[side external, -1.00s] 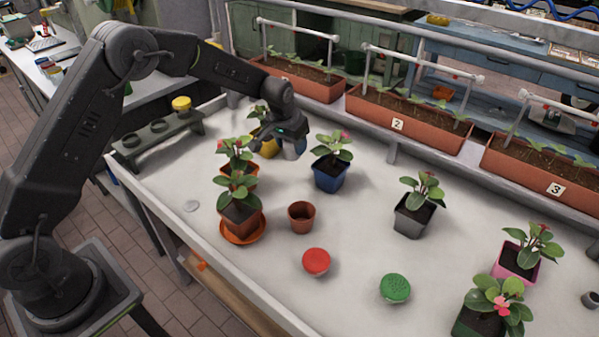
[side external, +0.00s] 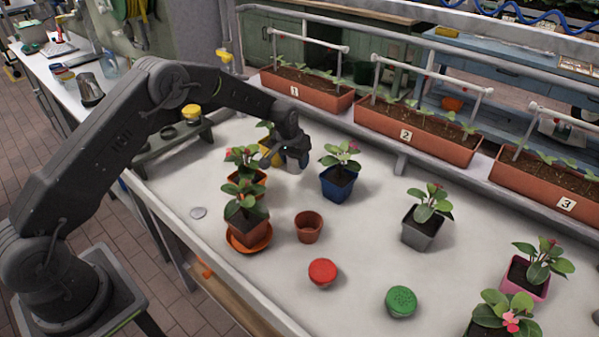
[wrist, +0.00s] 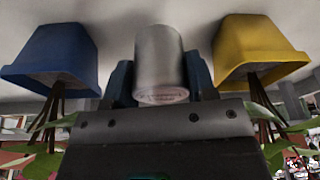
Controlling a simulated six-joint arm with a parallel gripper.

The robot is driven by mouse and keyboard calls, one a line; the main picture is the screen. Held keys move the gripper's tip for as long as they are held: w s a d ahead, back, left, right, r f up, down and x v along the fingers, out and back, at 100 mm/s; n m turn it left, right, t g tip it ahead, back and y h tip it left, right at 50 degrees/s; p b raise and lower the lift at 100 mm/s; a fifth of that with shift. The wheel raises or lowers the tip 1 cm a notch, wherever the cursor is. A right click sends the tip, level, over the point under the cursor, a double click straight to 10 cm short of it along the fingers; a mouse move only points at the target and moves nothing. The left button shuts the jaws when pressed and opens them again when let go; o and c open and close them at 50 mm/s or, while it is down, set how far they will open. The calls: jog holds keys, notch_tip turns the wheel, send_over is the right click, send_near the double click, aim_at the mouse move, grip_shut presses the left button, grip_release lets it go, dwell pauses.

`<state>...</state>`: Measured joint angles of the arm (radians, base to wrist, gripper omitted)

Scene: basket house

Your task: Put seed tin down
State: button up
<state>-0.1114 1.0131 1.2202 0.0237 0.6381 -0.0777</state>
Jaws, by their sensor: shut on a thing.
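My gripper (side external: 283,156) is shut on a silvery seed tin (wrist: 160,62), which sits between its two dark fingers in the wrist view. The tin (side external: 297,164) shows only in part in the side view, behind the gripper. It is between a yellow pot (wrist: 258,45) and a blue pot (wrist: 52,52), with plants in both. The wrist view shows these pots upside down. I cannot tell whether the tin touches the white tabletop.
The blue pot (side external: 338,184) stands just right of my gripper. Potted plants (side external: 247,213) stand in front, near an empty terracotta pot (side external: 308,227). The table centre is mostly clear. Planter boxes (side external: 412,133) line the back.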

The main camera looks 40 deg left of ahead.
aim_at(299, 172)
jog(key=shift+w+d+f, duration=0.35)
jog(key=shift+d+f, duration=0.05)
jog(key=shift+d, duration=0.2)
jog(key=shift+f, duration=1.95)
jog(key=shift+f, duration=0.1)
jog(key=o, duration=0.9)
jog(key=v, duration=1.2)
jog(key=shift+s, duration=0.1)
